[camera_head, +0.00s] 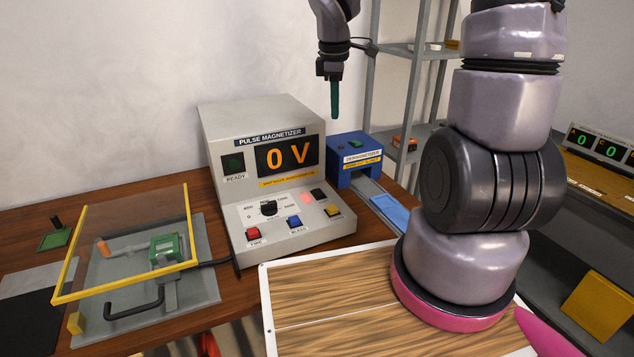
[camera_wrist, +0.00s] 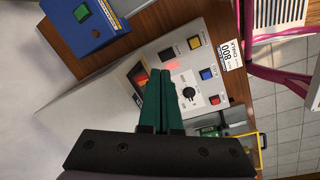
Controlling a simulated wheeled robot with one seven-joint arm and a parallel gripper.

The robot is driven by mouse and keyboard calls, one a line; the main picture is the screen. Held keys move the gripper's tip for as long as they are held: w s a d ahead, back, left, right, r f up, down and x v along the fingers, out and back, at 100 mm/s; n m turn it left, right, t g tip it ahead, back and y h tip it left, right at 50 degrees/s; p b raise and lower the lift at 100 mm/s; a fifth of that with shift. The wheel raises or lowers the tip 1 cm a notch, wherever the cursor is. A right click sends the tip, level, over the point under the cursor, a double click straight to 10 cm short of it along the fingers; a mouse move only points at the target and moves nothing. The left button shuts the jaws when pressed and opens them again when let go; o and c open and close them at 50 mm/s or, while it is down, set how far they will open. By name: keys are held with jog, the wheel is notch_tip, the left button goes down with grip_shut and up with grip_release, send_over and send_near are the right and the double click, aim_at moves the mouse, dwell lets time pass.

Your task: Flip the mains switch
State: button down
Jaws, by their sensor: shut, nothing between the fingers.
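The pulse magnetizer (camera_head: 225,130) is a grey console on the wooden bench, its display (camera_head: 287,156) reading "0 V". Its sloped panel carries a black dial (camera_head: 268,208), a red button (camera_head: 252,234), a blue button (camera_head: 293,221), a yellow button (camera_head: 332,210) and a dark switch (camera_head: 318,194), with a red glow beside it. The dark switch (camera_wrist: 169,54) also shows in the wrist view; I cannot read which control is labelled mains. My gripper (camera_head: 335,115) is shut and empty, pointing down, above and apart from the panel, behind its right side in the head view. Its green fingers (camera_wrist: 161,75) partly cover the display in the wrist view.
A blue demagnetizer box (camera_head: 345,172) stands right of the console. A yellow-framed clear guard (camera_head: 130,235) over a fixture is at left. A grey shelf rack (camera_head: 372,110) stands behind. A wood-grained board (camera_head: 330,290) lies in front. My arm hides part of the right side.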

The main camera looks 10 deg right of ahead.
jog(key=w+a+f+n, duration=0.1)
jog(key=f+n, duration=0.2)
jog(key=f, duration=0.1)
jog(key=w+a+f+n+g, duration=0.1)
jog(key=w+a+f+n, duration=0.1)
jog(key=f, duration=0.3)
jog(key=shift+w+a+f+n+y, duration=0.2)
jog(key=shift+w+a+n+y, duration=0.15)
jog(key=shift+n, duration=0.35)
jog(key=shift+s, duration=0.1)
send_near(317, 190)
notch_tip(317, 190, down, 5)
jog(key=shift+f, duration=0.95)
